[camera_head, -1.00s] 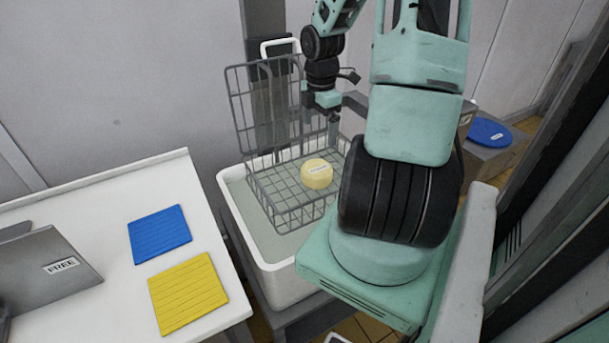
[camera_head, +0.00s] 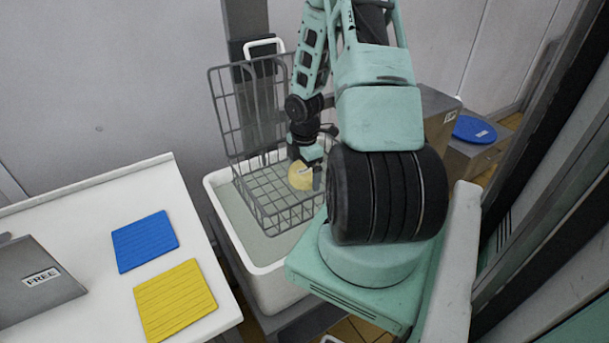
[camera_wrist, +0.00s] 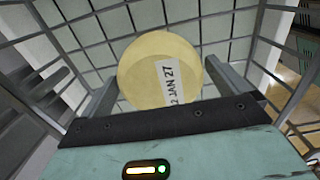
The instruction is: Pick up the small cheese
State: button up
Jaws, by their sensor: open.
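The small cheese (camera_head: 299,177) is a round pale yellow piece lying in a grey wire basket (camera_head: 262,222). In the wrist view the cheese (camera_wrist: 150,62) carries a white label reading "2 JAN 27". My gripper (camera_head: 312,172) is over the basket at the cheese and partly covers it in the head view. In the wrist view my gripper (camera_wrist: 158,95) is open, with one finger on either side of the cheese. I cannot tell whether the fingers touch it.
The basket hangs in a white vat (camera_head: 270,290), its tall mesh back rising behind. A white table (camera_head: 90,225) at left bears a blue mat (camera_head: 145,241), a yellow mat (camera_head: 175,300) and a grey "FREE" sign (camera_head: 35,280). A blue disc (camera_head: 474,129) lies on a box at right.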

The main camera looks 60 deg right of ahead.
jog(key=shift+f, duration=0.6)
jog(key=c, duration=1.1)
